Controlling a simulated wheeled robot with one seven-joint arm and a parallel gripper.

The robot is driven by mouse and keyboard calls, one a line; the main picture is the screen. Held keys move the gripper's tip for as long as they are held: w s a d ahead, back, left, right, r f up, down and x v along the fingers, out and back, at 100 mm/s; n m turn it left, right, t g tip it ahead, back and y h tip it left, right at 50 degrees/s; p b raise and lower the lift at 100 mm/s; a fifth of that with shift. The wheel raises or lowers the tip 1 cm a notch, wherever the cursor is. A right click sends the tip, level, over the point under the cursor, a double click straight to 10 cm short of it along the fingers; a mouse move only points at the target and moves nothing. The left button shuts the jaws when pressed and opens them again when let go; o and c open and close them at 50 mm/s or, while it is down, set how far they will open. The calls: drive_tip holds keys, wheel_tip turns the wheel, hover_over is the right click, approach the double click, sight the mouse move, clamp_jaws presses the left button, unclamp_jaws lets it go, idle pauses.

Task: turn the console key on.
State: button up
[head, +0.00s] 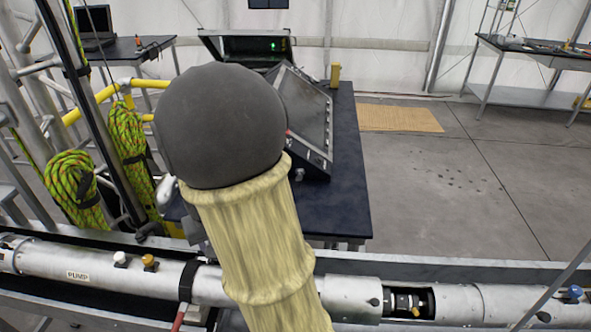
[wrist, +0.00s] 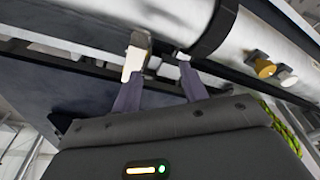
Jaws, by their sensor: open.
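The console (head: 309,118) stands on a dark table in the head view, its sloped dark screen facing right. My arm covers its left part. A small red part (head: 288,133) and a small round metal fitting (head: 299,174) show on its edge; I cannot tell whether either is the key. In the wrist view my gripper (wrist: 160,64) is open, its two pale-tipped fingers apart with nothing seen between them. Beyond the fingertips lies the pale pump tube, and no console key can be made out there. My arm mostly hides the gripper in the head view.
The pump tube (head: 60,268) lies along the front, with white and yellow knobs, in a metal trough. The dark table (head: 345,200) bears the console. Coiled ropes (head: 75,190) hang on the frame at left. Open floor (head: 440,190) lies at right.

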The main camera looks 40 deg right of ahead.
sight(299, 177)
drive_tip(key=w+d+r+m+h+p, duration=0.1)
drive_tip(key=w+d+r+m, duration=0.1)
drive_tip(key=d, duration=0.7)
drive_tip(key=w+d+r+m+g+h+p, duration=0.1)
drive_tip(key=w+d+r+m+h+p, duration=0.1)
drive_tip(key=w+d, duration=0.3)
drive_tip(key=w+d+r+m+g+h+p, duration=0.1)
drive_tip(key=w+d+r+m+h, duration=0.1)
drive_tip(key=d, duration=1.1)
wheel_tip(299, 177, up, 2)
drive_tip(key=shift+w+d+r+p, duration=0.2)
drive_tip(key=shift+w+d+p, duration=0.15)
drive_tip(key=shift+w, duration=0.55)
drive_tip(key=shift+s, duration=0.1)
drive_tip(key=p+x, duration=0.1)
drive_tip(key=x, duration=0.4)
drive_tip(key=p+x, duration=0.2)
drive_tip(key=x, duration=0.4)
drive_tip(key=p+x, duration=0.1)
drive_tip(key=x, duration=0.5)
drive_tip(key=shift+s+d+p, duration=0.15)
drive_tip(key=shift+d+p, duration=0.2)
drive_tip(key=shift+d, duration=0.05)
clamp_jaws()
